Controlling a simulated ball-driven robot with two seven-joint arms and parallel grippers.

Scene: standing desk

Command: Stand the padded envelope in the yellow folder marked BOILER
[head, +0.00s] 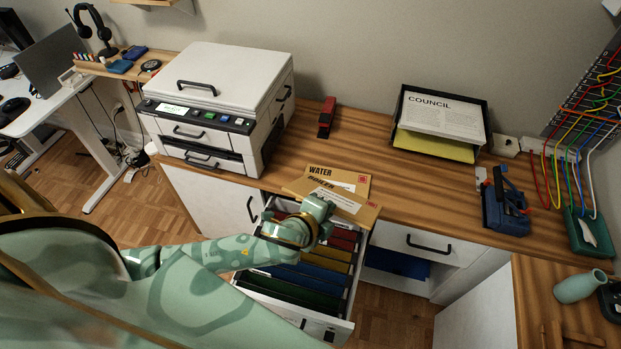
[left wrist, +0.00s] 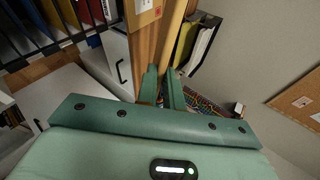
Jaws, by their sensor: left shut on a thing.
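The padded envelope marked BOILER (head: 346,200) is tan with a red stamp. My left gripper (head: 318,208) is shut on it and holds it above the open drawer, at the desk's front edge. In the left wrist view the envelope (left wrist: 174,40) shows as a narrow tan strip between the fingers (left wrist: 163,92). The yellow folder (head: 336,252) hangs in the drawer, between red and blue folders. My gripper and forearm hide part of the folders, and I cannot read the yellow folder's label. My right gripper is not in view.
Another tan envelope marked WATER (head: 347,178) lies on the desk just behind. The open drawer (head: 290,316) also holds red, blue and green folders. A printer (head: 218,105) stands left. A COUNCIL paper tray (head: 440,120) and a blue hole punch (head: 505,208) stand right.

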